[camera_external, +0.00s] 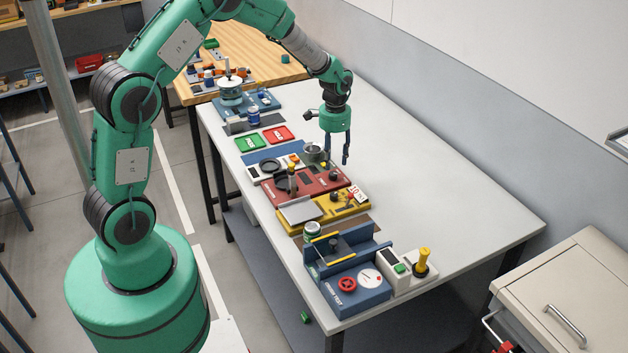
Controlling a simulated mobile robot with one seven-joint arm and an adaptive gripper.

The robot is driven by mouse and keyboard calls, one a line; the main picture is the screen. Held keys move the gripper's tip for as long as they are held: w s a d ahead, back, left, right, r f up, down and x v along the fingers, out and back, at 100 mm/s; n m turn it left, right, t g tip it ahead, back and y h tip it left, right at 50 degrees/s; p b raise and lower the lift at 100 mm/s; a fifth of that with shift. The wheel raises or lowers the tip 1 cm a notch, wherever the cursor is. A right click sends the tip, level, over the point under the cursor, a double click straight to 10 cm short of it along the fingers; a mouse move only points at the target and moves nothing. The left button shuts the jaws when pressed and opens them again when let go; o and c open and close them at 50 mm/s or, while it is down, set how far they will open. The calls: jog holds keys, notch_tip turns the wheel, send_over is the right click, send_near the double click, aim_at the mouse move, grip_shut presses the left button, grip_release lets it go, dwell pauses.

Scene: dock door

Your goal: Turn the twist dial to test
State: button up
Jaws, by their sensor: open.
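I cannot tell for certain which control is the twist dial. A blue box (358,288) at the near end of the table has a red round knob (347,284), a white round face (370,278) and lettering that seems to include "TEST". A red panel (312,190) and a yellow panel (325,212) carry small dark knobs, with labels too small to read. My gripper (338,160) is open and empty. It points down near the right end of the red panel and looks apart from it.
Green (250,143) and red (279,135) trays lie farther back. A can (312,232) stands by the blue box. A yellow-topped knob (422,258) stands at its right. The white table (440,200) is clear on the right. A drawer cabinet (570,290) is nearby.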

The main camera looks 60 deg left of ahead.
aim_at(333, 173)
jog(key=shift+f+b, duration=0.3)
jog(key=shift+f, duration=2.35)
jog(key=shift+c, duration=0.3)
